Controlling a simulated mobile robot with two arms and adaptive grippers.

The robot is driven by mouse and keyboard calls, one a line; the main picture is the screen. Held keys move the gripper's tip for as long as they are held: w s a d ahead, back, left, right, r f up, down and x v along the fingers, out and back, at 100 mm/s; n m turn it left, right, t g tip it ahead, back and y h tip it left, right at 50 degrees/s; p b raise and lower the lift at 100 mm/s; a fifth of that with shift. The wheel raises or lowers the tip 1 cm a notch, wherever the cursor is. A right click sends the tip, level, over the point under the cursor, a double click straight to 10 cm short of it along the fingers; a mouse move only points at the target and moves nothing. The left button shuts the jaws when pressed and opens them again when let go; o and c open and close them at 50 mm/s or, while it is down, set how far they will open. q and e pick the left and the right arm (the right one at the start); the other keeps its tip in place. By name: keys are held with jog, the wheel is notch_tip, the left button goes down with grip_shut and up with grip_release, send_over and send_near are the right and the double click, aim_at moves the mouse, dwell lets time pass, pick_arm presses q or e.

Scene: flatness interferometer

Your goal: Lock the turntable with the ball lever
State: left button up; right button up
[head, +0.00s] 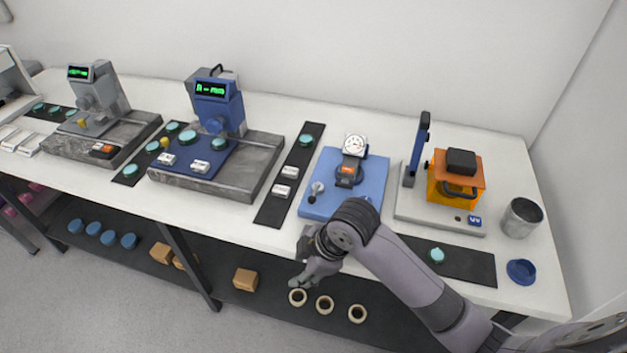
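A blue base plate (372,192) lies on the bench right of centre. On it is a dark round turntable-like part (342,180) with an orange-marked block, below a white dial gauge (355,146). A lever with a pale ball (317,187) stands at the plate's left side, left of the round part. My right gripper (302,282) is at the bench's front edge, below and apart from the lever. Its fingers point down and left, and their gap is not clear. My forearm hides the plate's front right corner. My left gripper is out of view.
Left of the plate, a dark mat (270,210) holds small white blocks and a teal disc. To the right are an orange box device (458,178), a metal cup (521,218) and a blue cap (521,271). Instruments on grey stone bases stand farther left. A lower shelf holds rings and boxes.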

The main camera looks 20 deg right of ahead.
jog(key=w+d+r+n+h, duration=0.1)
jog(key=w+d+r+n, duration=0.1)
jog(key=w+r+n, duration=0.55)
jog(key=n+g+h, duration=0.1)
jog(key=n, duration=0.4)
send_near(313, 197)
jog(key=shift+m, duration=0.25)
jog(key=p+x, duration=0.3)
jog(key=x, duration=0.6)
jog(key=shift+c, duration=0.6)
jog(key=shift+w, duration=0.1)
grip_shut()
